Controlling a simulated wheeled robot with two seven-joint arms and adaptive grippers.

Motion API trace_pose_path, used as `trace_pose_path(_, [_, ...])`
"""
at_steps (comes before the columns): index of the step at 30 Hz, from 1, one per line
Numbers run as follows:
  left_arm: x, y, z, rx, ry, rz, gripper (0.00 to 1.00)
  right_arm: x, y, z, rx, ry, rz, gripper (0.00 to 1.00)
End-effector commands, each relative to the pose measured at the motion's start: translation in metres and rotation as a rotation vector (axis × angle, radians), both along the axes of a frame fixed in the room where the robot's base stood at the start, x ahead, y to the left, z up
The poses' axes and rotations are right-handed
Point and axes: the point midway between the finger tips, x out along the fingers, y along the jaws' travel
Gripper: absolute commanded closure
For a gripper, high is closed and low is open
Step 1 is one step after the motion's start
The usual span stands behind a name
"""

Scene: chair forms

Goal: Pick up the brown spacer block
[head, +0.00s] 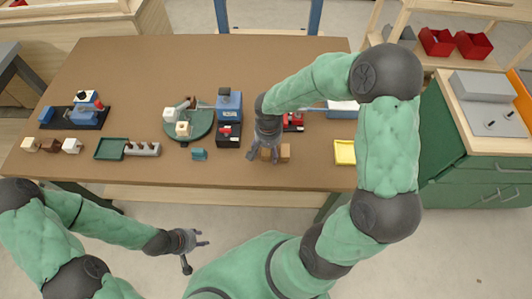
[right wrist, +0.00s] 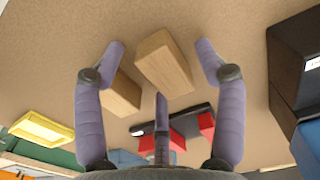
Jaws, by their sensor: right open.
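Two light brown blocks lie close together near the table's front edge. In the head view one block (head: 285,150) shows beside my right gripper (head: 264,156), and the other is partly hidden by its fingers. In the right wrist view the larger-looking block (right wrist: 163,62) is between the spread fingers of my right gripper (right wrist: 160,65), and the other block (right wrist: 120,92) lies by the left finger. I cannot tell which is the named spacer. My right gripper is open and empty above them. My left gripper (head: 200,252) is open and empty, off the table's front.
A yellow tray (head: 345,152) lies right of the blocks. A black box (head: 228,141) stands left, with red parts (head: 293,121) behind. A green round plate (head: 198,129) and a green tray (head: 111,149) lie further left. The table's front strip (head: 200,175) is mostly clear.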

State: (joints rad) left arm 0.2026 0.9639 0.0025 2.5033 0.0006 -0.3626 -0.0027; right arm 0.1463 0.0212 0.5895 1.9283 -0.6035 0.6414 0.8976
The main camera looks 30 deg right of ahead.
Motion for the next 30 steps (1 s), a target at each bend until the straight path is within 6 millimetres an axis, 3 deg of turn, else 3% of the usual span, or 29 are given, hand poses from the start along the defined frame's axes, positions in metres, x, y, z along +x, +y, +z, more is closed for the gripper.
trace_pose_path(7, [0.000,0.000,0.000,0.000,0.000,0.000,0.60,0.001,0.000,-0.002,0.000,-0.001,-0.001,0.29])
trace_pose_path(13, [0.000,0.000,0.000,0.000,0.000,0.000,0.60,0.001,0.000,-0.002,0.000,-0.001,-0.001,0.85])
trace_pose_path(17, [0.000,0.000,-0.001,0.000,0.000,0.000,0.60,0.001,0.000,-0.002,0.000,-0.001,-0.001,0.85])
trace_pose_path(18, [0.000,0.000,-0.001,0.000,0.000,0.000,0.60,0.001,0.000,-0.002,0.000,-0.001,-0.001,0.90])
trace_pose_path(30, [0.000,0.000,0.005,0.000,0.000,0.000,0.60,0.001,0.000,0.008,-0.001,-0.003,-0.001,0.90])
